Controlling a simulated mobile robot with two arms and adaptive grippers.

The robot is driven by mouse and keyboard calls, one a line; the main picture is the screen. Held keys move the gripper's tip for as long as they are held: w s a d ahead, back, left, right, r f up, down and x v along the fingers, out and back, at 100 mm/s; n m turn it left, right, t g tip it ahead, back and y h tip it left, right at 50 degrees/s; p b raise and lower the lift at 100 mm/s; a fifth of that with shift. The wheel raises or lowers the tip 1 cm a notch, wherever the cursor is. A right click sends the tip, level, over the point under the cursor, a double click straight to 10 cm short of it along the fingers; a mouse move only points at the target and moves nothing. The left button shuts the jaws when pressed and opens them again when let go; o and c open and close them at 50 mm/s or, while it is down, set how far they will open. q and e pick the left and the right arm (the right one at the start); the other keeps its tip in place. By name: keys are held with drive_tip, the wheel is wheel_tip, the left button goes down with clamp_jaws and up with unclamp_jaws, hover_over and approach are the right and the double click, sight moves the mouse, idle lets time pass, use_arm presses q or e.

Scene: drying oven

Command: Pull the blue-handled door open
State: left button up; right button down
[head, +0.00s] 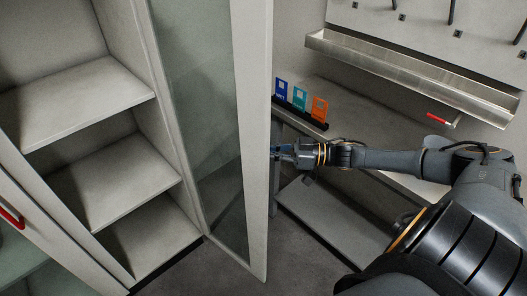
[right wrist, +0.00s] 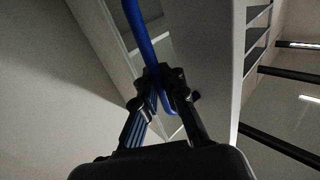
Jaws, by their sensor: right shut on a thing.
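The door (head: 255,150) with a glass panel stands swung open from a white cabinet with shelves. Its blue handle (right wrist: 141,35) shows in the right wrist view as a blue bar running down between my fingers. In the head view the handle is mostly hidden at the door's right side, behind my gripper. My right gripper (head: 283,152) is at the door's outer edge and is shut on the handle; it also shows in the right wrist view (right wrist: 162,78). My left gripper is not in the head view.
The open cabinet shelves (head: 85,100) are at the left. A second door with a red handle (head: 11,217) is at the lower left. A bench with blue, teal and orange items (head: 300,98) and a metal trough (head: 410,75) lies behind my right arm.

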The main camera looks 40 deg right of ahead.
drive_tip(key=shift+s+f, duration=0.1)
drive_tip(key=shift+f, duration=0.15)
drive_tip(key=c, duration=1.4)
unclamp_jaws()
drive_tip(key=shift+d, duration=0.1)
drive_tip(key=shift+c, duration=0.2)
drive_tip(key=shift+s+d+r, duration=0.1)
drive_tip(key=shift+r, duration=0.05)
drive_tip(key=v, duration=1.2)
